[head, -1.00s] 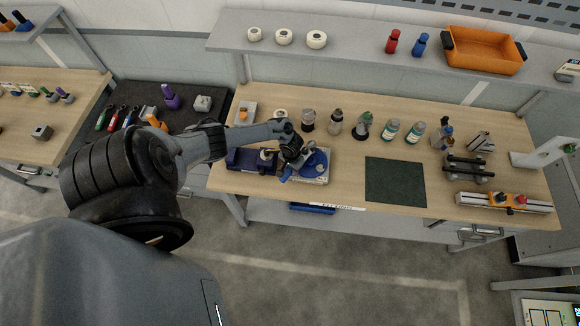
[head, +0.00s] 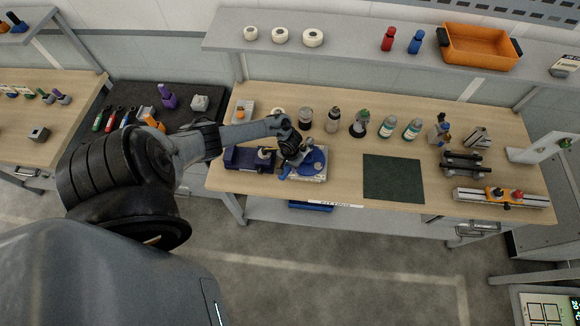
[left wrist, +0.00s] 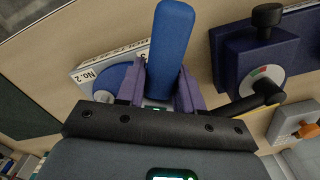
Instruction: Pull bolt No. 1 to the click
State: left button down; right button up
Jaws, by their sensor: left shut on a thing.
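My left gripper (head: 288,162) is over the device with a blue disc (head: 314,161) on a pale base plate (head: 322,179), near the table's left front. In the left wrist view its purple fingers (left wrist: 161,90) are shut on a blue handle (left wrist: 171,45), which stands up between them. Behind the left finger show the blue disc (left wrist: 115,80) and the base plate with a label (left wrist: 88,76) reading "No. 2". Another marking beside it is mostly hidden by the handle and finger. I cannot make out a No. 1 label. My right gripper is not in view.
A dark blue device (head: 244,159) stands just left of the held one; its black knob (left wrist: 267,15) and dial show in the left wrist view. Several bottles (head: 388,127) stand behind. A dark green mat (head: 393,180) lies bare to the right.

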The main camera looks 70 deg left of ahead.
pick_arm(q)
jog(key=shift+r, duration=0.55)
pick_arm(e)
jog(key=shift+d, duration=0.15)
pick_arm(q)
jog(key=shift+r, duration=1.85)
jog(key=shift+a+f+b, duration=0.15)
jog(key=shift+f+b, duration=0.1)
jog(key=shift+b, duration=0.3)
jog(key=shift+f+b, duration=0.1)
jog(key=shift+b, duration=0.3)
jog(key=shift+r, duration=0.2)
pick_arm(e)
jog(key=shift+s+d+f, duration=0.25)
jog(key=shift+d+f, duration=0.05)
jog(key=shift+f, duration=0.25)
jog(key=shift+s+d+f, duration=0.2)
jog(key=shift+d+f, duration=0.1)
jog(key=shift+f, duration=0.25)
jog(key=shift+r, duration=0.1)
